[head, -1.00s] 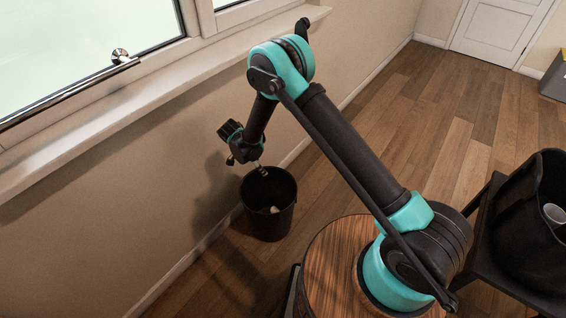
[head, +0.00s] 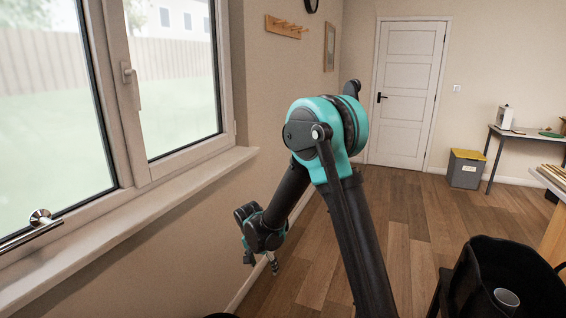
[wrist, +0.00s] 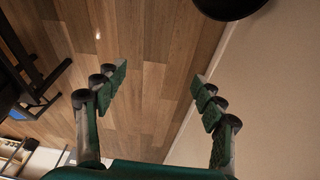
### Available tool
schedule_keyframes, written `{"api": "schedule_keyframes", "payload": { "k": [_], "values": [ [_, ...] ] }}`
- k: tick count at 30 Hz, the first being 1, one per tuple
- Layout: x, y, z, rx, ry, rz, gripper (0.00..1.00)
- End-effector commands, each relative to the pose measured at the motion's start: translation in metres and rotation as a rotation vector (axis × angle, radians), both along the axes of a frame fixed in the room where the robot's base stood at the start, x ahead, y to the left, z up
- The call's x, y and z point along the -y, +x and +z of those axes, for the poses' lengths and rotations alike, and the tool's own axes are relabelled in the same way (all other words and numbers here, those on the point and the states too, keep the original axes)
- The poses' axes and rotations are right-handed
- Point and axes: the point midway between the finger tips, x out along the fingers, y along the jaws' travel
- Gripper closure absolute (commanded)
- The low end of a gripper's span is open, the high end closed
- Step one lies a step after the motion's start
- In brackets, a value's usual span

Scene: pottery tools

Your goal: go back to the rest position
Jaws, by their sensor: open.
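My gripper (wrist: 158,82) is open and empty in the wrist view, its two green-padded fingers spread apart over the wooden floor. In the head view my gripper (head: 262,262) hangs at the end of my teal and black arm, in front of the wall below the window. Nothing is between the fingers.
A black bin (wrist: 230,4) shows at the top of the wrist view. A black container (head: 500,270) with a white cup (head: 507,298) stands at lower right. A yellow-lidded grey box (head: 466,170) and a white door (head: 410,95) are farther back. Open floor (head: 405,225) lies between.

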Motion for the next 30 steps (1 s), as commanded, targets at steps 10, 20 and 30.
{"api": "schedule_keyframes", "payload": {
  "k": [10,20,30],
  "values": [
    [0.120,-0.046,0.060,0.009,0.035,0.161,0.31],
    [0.204,-0.118,0.083,0.055,0.042,0.314,0.31],
    [0.254,-0.192,0.075,0.118,0.014,0.447,0.31]
  ]
}}
